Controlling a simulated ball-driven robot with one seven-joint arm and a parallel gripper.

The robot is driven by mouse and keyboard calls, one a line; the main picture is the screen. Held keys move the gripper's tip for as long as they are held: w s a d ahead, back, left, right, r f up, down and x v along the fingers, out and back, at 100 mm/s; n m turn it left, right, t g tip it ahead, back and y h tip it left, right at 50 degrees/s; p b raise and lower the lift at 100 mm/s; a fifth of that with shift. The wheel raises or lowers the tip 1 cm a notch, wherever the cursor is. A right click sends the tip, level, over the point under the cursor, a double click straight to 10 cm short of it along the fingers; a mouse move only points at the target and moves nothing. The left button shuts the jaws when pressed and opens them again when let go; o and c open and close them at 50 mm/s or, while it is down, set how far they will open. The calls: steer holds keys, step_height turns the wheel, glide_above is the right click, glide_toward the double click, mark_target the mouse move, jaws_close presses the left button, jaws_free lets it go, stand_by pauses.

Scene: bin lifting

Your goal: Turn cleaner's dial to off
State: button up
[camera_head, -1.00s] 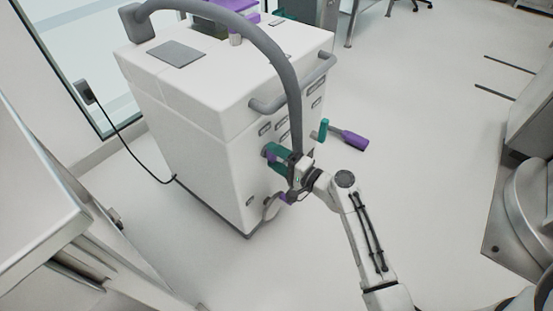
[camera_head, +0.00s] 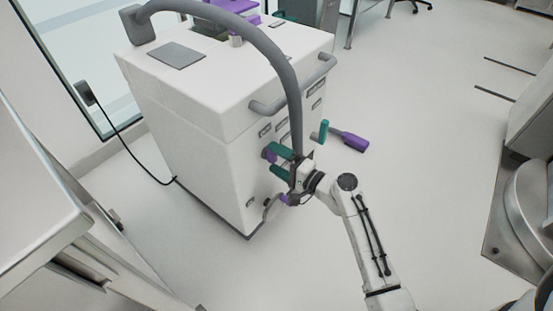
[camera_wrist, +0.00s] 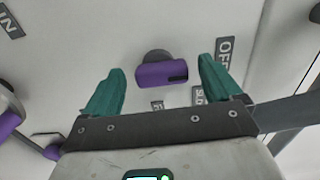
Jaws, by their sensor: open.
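The cleaner is a large white cabinet (camera_head: 190,135) with a grey hose arching over it. Its purple dial (camera_wrist: 162,74) shows in the wrist view on the pale panel, with a dark mark at its right end. An "OFF" label (camera_wrist: 222,50) is up and right of it, partly behind a finger. My gripper (camera_wrist: 160,68) is open, with one teal finger on each side of the dial and visible gaps to both. In the head view my gripper (camera_head: 283,163) is at the cabinet's front, its fingers apart and a purple part (camera_head: 269,154) beside the upper one.
A grey handle bar (camera_head: 292,88) crosses the cabinet's upper front. A black cord (camera_head: 125,142) runs to the wall.

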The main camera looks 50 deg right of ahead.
steer(key=s+p, duration=0.1)
steer(key=s, duration=0.9)
steer(key=shift+d, duration=0.15)
steer(key=s+a+f+n+g+y, duration=0.1)
steer(key=a+f+n+g+y, duration=0.3)
steer(key=a, duration=0.3)
steer(key=s+a+f+n+g+y, duration=0.1)
steer(key=a+f+n+g, duration=0.1)
steer(key=a+n+g, duration=0.3)
steer(key=s+a+f+n+g+h, duration=0.1)
steer(key=s+a+f+n+g, duration=0.1)
steer(key=s+a+n+g, duration=0.3)
steer(key=s+d+r+n+g+h, duration=0.25)
steer(key=s+r+h, duration=0.2)
steer(key=s, duration=0.35)
step_height(320, 180, up, 27)
steer(key=p, duration=2.8)
steer(key=shift+r+p, duration=0.2)
steer(key=shift+p, duration=0.1)
steer(key=shift+s+a+n+g, duration=0.1)
steer(key=shift+n+g, duration=0.15)
steer(key=shift+c, duration=0.4)
